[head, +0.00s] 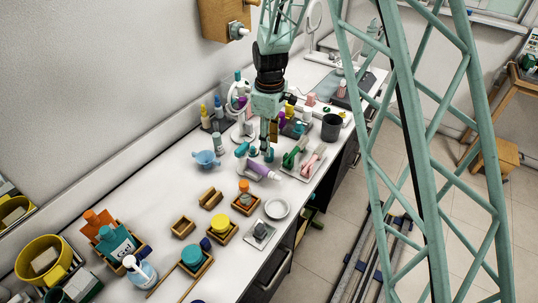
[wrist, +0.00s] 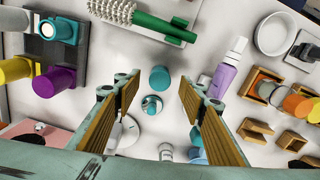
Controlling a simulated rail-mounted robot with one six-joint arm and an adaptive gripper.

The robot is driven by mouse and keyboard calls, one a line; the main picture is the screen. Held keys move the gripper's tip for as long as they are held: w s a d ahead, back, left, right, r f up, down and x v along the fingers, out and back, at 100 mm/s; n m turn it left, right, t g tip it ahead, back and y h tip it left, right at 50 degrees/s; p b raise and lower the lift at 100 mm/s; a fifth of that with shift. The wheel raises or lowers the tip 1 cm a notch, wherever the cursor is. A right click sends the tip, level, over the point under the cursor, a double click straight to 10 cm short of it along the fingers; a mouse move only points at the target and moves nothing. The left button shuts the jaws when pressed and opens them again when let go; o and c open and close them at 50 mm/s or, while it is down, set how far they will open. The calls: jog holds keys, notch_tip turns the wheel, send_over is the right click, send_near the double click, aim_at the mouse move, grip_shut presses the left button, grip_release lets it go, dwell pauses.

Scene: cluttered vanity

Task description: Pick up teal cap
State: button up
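A small teal cap (wrist: 159,79) stands on the white tabletop, just ahead of the gap between my fingertips in the wrist view. A smaller teal-topped item (wrist: 151,104) sits close behind it. My gripper (wrist: 158,92) is open, with one wood-coloured finger pad on each side of these items and nothing between the pads in contact. In the head view my gripper (head: 267,140) points down over the table, and a teal cap (head: 269,155) shows just below it. I cannot tell the exact height of the fingertips above the cap.
A lilac bottle (wrist: 230,66) lies to the right, and a green-handled brush (wrist: 160,28) lies ahead. Purple and yellow bottles (wrist: 55,81) crowd the left. Small wooden trays (head: 183,227) stand nearer the front. Bare tabletop surrounds the cap on its right.

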jog(key=shift+f, duration=0.1)
dwell(0.3)
jog(key=shift+f+b, duration=0.3)
jog(key=shift+f, duration=2.3)
jog(key=c, duration=0.7)
